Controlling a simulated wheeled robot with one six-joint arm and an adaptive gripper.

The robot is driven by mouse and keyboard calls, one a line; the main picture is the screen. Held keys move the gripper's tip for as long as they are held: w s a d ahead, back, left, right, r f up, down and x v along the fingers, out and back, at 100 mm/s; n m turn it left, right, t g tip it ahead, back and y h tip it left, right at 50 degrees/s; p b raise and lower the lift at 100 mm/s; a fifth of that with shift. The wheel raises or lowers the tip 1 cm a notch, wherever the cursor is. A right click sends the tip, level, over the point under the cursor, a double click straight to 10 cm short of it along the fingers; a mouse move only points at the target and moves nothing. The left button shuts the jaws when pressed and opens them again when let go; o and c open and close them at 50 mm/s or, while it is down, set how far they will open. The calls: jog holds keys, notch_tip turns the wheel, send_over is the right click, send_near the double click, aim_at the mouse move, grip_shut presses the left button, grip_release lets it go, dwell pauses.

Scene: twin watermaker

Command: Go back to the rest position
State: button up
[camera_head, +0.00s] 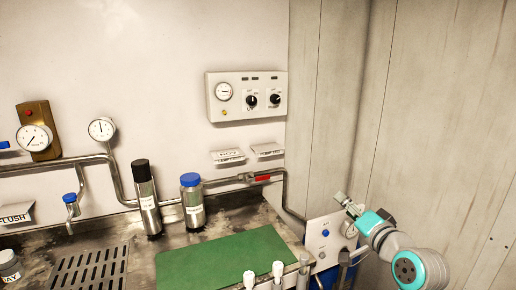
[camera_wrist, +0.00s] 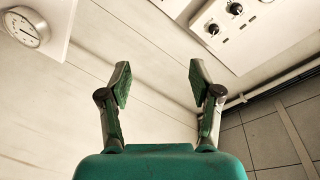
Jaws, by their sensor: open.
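My gripper (camera_head: 347,201) is at the right of the head view, at the end of my teal and grey arm, in front of a small white panel with a gauge (camera_head: 324,240). How far it is from that panel I cannot tell. In the wrist view my gripper (camera_wrist: 160,84) has its two fingers spread wide, with nothing between them but pale wall.
A counter holds a green mat (camera_head: 220,262), a black-capped cylinder (camera_head: 148,205) and a blue-capped cylinder (camera_head: 193,208). A control box (camera_head: 245,96) and pipes are on the back wall. A drain grate (camera_head: 88,269) is at the left. White-topped posts (camera_head: 278,269) stand in front.

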jog(key=s+a+f+h, duration=0.3)
jog(key=s+f+h, duration=0.1)
jog(key=s+f, duration=2.1)
jog(key=s+f+n+g, duration=0.1)
jog(key=s+f+n, duration=0.35)
jog(key=s, duration=1.05)
jog(key=s+r+n, duration=0.1)
jog(key=s, duration=0.7)
jog(key=s+a+r+n+g, duration=0.1)
jog(key=s+r, duration=0.1)
jog(key=s, duration=0.5)
jog(key=shift+s+a+n, duration=0.25)
jog(key=shift+s+n, duration=0.1)
jog(key=shift+s, duration=0.05)
